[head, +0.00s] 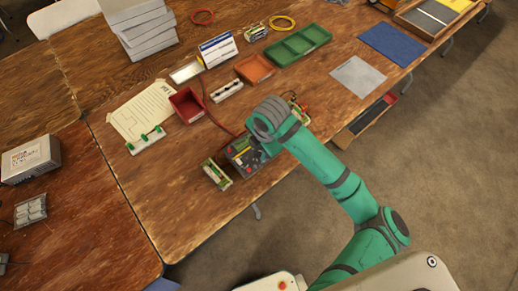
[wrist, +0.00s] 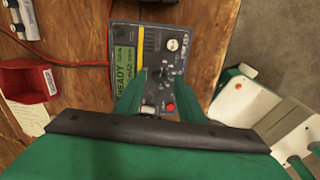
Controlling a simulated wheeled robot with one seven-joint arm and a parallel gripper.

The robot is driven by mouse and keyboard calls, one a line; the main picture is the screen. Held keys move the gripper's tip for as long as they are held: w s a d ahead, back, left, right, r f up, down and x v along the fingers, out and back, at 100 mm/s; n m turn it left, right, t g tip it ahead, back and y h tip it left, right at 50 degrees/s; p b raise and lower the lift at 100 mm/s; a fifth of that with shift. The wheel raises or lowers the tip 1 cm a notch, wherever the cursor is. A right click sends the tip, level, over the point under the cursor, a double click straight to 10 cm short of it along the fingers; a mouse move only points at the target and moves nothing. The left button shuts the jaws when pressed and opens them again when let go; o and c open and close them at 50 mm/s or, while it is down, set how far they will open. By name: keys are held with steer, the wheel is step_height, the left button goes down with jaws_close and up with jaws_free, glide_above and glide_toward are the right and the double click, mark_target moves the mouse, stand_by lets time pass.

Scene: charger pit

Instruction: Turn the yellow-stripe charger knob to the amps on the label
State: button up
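The dark charger (wrist: 148,40) lies on the wooden table under my gripper. In the head view the charger (head: 243,153) is partly hidden by my arm. No amps value is readable here.
A green-and-white pack (head: 216,174) stands beside the charger near the table's front edge. A red bin (head: 187,105), a paper sheet (head: 142,110) and another green-ended pack (head: 146,140) lie to the left. A red cable (wrist: 75,64) runs to the charger.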

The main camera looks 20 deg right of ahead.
steer(key=shift+w+f, duration=0.1)
steer(key=shift+f, duration=0.4)
jaws_close()
steer(key=shift+m, duration=2.8)
jaws_free()
